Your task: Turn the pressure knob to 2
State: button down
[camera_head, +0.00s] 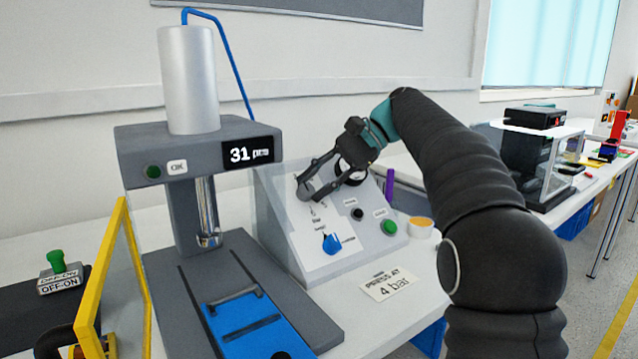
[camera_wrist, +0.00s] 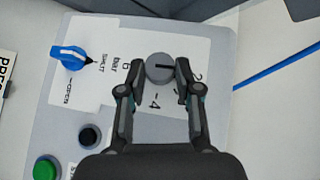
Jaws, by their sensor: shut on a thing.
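The pressure knob (camera_wrist: 160,68) is a round grey dial on the white label plate of the sloped panel. Its dark line points right in the wrist view, toward the side where a partly hidden "2" is printed. A "4" lies below it and a "6" to its left. My gripper (camera_wrist: 160,74) has one finger on each side of the knob and is shut on it. In the head view my gripper (camera_head: 310,190) reaches the panel's upper left, and its fingers partly cover the knob.
The control panel (camera_head: 276,222) also carries a blue lever (camera_head: 331,243), a black knob (camera_head: 357,214) and a green button (camera_head: 389,227). A press with a "31" display (camera_head: 248,152) stands to its left. A "PRESS AT 4 bar" card (camera_head: 391,284) lies in front.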

jog(key=shift+a+f, duration=0.15)
jog(key=shift+f, duration=0.1)
jog(key=c, duration=1.1)
grip_release()
jog(key=o, duration=0.3)
jog(key=shift+s+a, duration=0.1)
jog(key=shift+a, duration=0.15)
jog(key=shift+r, duration=0.1)
jog(key=shift+d+r, duration=0.1)
jog(key=shift+d, duration=0.15)
